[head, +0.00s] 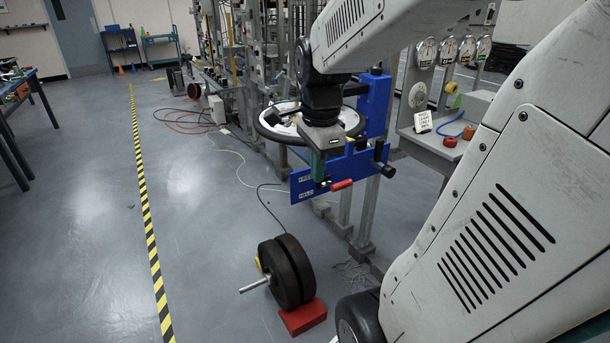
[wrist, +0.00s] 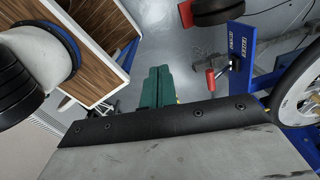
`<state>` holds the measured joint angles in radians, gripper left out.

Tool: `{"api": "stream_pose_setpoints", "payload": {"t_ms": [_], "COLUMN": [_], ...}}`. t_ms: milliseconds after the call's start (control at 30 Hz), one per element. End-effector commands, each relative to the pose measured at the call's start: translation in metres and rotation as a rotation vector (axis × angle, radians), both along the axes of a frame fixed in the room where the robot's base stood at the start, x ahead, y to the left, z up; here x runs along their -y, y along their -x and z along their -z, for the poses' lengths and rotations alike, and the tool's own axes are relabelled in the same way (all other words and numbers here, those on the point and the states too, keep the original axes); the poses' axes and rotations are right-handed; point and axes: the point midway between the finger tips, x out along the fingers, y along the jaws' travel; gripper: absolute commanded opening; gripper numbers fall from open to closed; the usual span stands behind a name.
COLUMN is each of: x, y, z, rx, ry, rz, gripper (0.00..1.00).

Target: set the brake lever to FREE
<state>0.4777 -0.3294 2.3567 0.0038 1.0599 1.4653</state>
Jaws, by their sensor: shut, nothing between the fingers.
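The brake lever (head: 342,185) has a red grip and sticks out from a blue bracket (head: 345,165) in front of a spoked wheel. In the wrist view the red lever grip (wrist: 211,82) is to the right of the fingers, with a gap between. The bracket carries two small white labels at its left end in the head view, too small to read surely. My gripper (head: 318,165) has green fingers and is just above and left of the grip in the head view. In the wrist view the fingers (wrist: 160,88) are together and empty.
The wheel (head: 285,120) is close behind my gripper. The floor left of the bracket is open up to a yellow-black stripe (head: 150,240).

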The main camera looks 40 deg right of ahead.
Motion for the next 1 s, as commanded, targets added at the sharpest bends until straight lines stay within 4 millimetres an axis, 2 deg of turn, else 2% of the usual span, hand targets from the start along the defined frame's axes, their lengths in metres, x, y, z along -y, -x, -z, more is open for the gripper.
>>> {"api": "stream_pose_setpoints", "payload": {"t_ms": [33,200,300,400,500,667,767,1000], "x": [0.025,0.093,0.122,0.141,0.151,0.154,0.153,0.152], "y": [-0.004,-0.009,-0.006,-0.004,-0.002,-0.001,-0.001,-0.002], "z": [0.008,0.03,0.042,0.05,0.055,0.069,0.085,0.138], "rx": [-0.009,-0.014,-0.015,-0.015,-0.014,-0.016,-0.017,-0.019], "ry": [-0.014,-0.041,-0.051,-0.057,-0.06,-0.06,-0.061,-0.061], "rz": [0.209,0.849,1.124,1.306,1.404,1.437,1.435,1.434], "gripper": [0.0,0.0,0.0,0.0,0.0,0.0,0.0,0.0]}}
